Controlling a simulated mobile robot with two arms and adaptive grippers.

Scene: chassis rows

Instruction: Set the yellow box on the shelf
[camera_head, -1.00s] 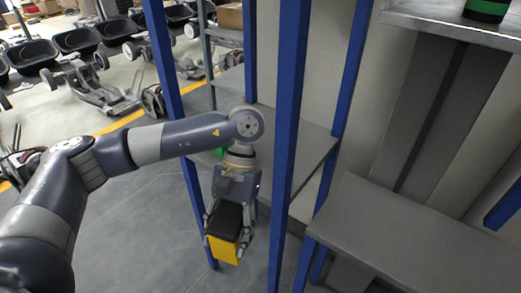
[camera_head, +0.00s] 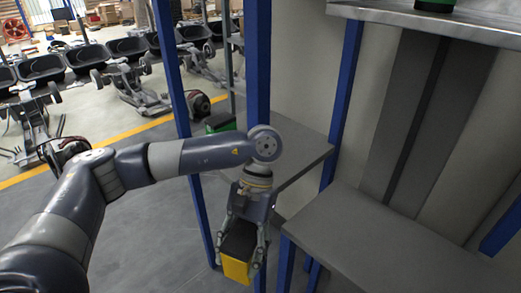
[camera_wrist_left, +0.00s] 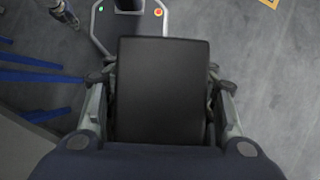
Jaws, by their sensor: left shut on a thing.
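The yellow box (camera_head: 235,268) has a black top and hangs below my left gripper (camera_head: 242,243) in the head view. The fingers are shut on its two sides. In the left wrist view the black top of the box (camera_wrist_left: 163,92) fills the middle, between the fingers of my left gripper (camera_wrist_left: 160,110). The box is in front of the blue-posted shelf rack, lower than the grey shelf (camera_head: 300,153) behind it and clear of it. Another grey shelf (camera_head: 375,250) is to the right. My right gripper is not in view.
A green and black item (camera_head: 219,122) stands on the left shelf. Blue posts (camera_head: 257,60) rise close to my left arm. A higher metal shelf (camera_head: 440,22) holds a green item (camera_head: 435,5). Wheeled chassis (camera_head: 130,80) stand in rows at the back left.

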